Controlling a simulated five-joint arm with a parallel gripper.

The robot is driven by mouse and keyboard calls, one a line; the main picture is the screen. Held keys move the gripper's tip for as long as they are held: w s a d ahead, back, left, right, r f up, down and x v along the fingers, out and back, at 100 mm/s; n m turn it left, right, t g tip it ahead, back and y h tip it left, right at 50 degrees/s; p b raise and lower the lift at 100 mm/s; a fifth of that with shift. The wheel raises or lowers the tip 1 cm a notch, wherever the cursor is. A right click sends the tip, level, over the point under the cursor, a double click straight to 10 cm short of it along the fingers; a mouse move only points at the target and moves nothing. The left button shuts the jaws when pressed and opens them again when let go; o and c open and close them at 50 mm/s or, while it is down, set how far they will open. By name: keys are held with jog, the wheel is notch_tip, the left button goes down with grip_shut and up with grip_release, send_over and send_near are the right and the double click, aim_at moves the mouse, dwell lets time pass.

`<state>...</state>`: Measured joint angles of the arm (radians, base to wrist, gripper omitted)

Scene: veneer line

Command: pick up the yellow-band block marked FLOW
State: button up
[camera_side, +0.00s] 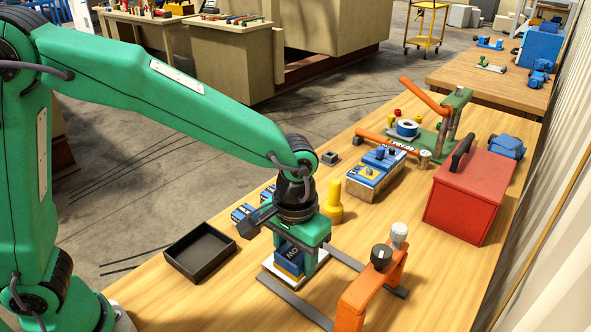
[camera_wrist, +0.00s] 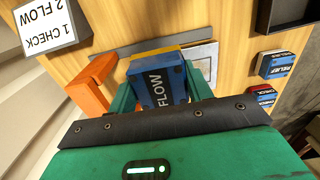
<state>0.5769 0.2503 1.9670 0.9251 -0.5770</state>
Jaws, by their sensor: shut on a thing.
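The FLOW block (camera_wrist: 157,88) is blue with a yellow band, and its dark label reads FLOW in the wrist view. It also shows in the side view (camera_side: 289,259), partly hidden by my gripper. My gripper (camera_wrist: 163,76) has a green finger on each side of the block and is shut on it. In the side view my gripper (camera_side: 300,256) points down over a pale plate (camera_side: 270,266) on the wooden table. I cannot tell whether the block touches the plate. The RELIEF block (camera_wrist: 276,64) and CHECK block (camera_wrist: 262,98) stand apart from it.
A black open tray (camera_side: 200,253) lies left of my gripper. A yellow peg (camera_side: 333,203) stands close behind it, and an orange bracket (camera_side: 368,288) stands close in front at right. A red toolbox (camera_side: 470,200) is farther right. A sign (camera_wrist: 47,22) reads "1 CHECK 2 FLOW".

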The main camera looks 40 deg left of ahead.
jog(key=shift+s+d+r, duration=0.3)
jog(key=shift+a, duration=0.15)
dwell(0.4)
